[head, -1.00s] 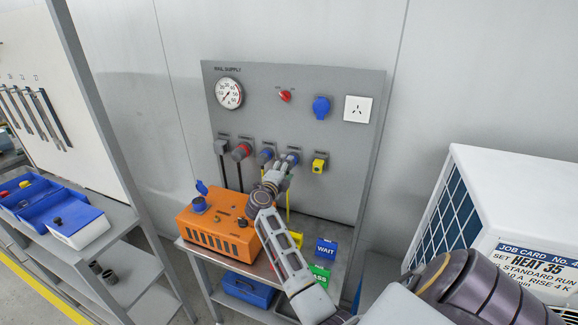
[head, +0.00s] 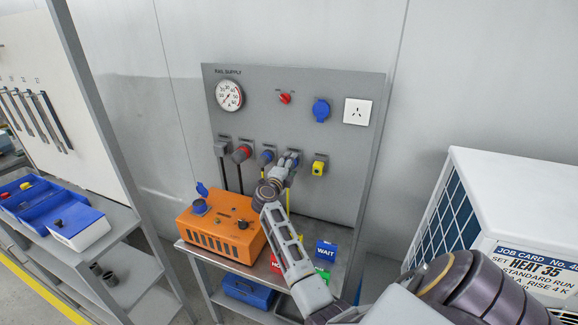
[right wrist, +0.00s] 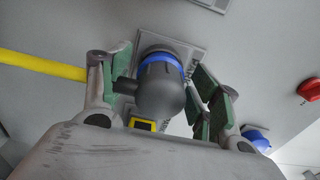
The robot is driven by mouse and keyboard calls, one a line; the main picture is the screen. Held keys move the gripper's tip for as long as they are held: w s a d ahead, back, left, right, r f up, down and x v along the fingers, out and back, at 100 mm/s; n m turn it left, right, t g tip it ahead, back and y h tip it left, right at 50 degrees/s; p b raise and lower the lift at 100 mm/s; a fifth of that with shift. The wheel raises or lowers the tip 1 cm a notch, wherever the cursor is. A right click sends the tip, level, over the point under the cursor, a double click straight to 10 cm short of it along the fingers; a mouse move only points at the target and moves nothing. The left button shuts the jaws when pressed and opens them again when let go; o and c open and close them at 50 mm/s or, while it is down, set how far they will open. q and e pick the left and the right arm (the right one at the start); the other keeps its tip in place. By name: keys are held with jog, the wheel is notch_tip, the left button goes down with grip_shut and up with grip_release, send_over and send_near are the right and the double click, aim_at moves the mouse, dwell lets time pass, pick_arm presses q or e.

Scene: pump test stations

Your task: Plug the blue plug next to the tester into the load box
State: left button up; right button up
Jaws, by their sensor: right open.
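A blue-ringed plug with a dark grey body (right wrist: 160,85) sits in a panel socket, with a yellow cable (right wrist: 40,65) on its left in the right wrist view. A yellow block, apparently the tester (head: 319,166), is beside it on the panel; part of it shows in the right wrist view (right wrist: 143,124). My right gripper (right wrist: 160,75) is open, its green-padded fingers on either side of the plug; contact cannot be told. In the head view the right gripper (head: 289,158) mostly hides this plug. The orange box, apparently the load box (head: 222,228), has a blue socket (head: 200,206) with its lid raised. My left gripper is out of view.
Another blue plug (head: 267,154) and a red plug (head: 242,152) sit left of my right gripper. A red knob (head: 285,98) and blue panel socket (head: 321,109) are above. A WAIT card (head: 326,250) lies on the bench. A white unit (head: 520,190) stands at right.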

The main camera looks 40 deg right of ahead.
jog(key=shift+p, duration=0.7)
dwell(1.1)
dwell(0.3)
jog(key=c, duration=1.4)
jog(key=shift+o, duration=0.2)
jog(key=shift+a, duration=0.1)
jog(key=shift+s+a+r, duration=0.1)
jog(key=shift+s+a, duration=0.15)
jog(key=shift+a, duration=0.15)
jog(key=shift+a+p, duration=0.15)
jog(key=shift+p, duration=0.2)
jog(key=shift+s+a, duration=0.1)
jog(key=shift+s, duration=0.05)
jog(key=shift+s+a, duration=0.15)
jog(key=shift+a, duration=0.15)
